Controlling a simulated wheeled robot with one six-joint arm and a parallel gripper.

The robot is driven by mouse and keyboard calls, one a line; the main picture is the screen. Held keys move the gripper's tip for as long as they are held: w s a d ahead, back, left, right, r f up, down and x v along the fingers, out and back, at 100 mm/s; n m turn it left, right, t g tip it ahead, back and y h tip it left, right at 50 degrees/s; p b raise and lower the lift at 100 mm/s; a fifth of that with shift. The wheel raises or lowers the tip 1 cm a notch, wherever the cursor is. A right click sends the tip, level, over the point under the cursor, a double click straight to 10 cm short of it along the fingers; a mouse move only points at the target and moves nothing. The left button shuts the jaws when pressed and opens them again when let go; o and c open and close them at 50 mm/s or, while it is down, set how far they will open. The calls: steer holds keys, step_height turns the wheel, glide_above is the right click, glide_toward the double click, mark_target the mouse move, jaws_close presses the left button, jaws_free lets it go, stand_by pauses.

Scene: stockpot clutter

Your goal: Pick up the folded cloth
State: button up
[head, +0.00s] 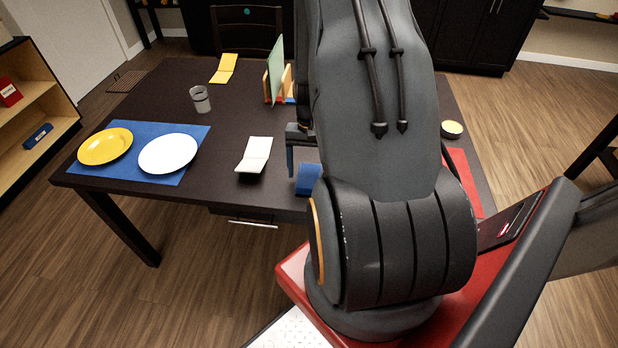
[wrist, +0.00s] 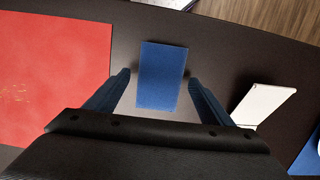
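A blue rectangular piece, which looks like the folded cloth (wrist: 162,75), lies on the dark table. In the head view its blue side (head: 307,179) shows beside my arm, partly hidden by it. My gripper (wrist: 158,78) is open, with its two blue fingers apart on the left and right of the cloth in the wrist view. No contact between the fingers and the cloth shows. In the head view only part of my gripper (head: 291,150) shows, to the left of my arm.
A white folded piece (head: 255,154) lies to the left, a red mat (wrist: 50,75) on the other side. A blue placemat (head: 190,139) bears a yellow plate (head: 105,146) and a white plate (head: 168,153). A grey cup (head: 200,99) and a rack (head: 267,88) stand farther back.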

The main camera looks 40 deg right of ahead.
steer(key=c, duration=1)
steer(key=shift+r, duration=0.15)
step_height(320, 180, up, 10)
steer(key=b, duration=0.2)
steer(key=shift+b, duration=0.3)
steer(key=shift+o, duration=0.9)
steer(key=shift+c, duration=0.5)
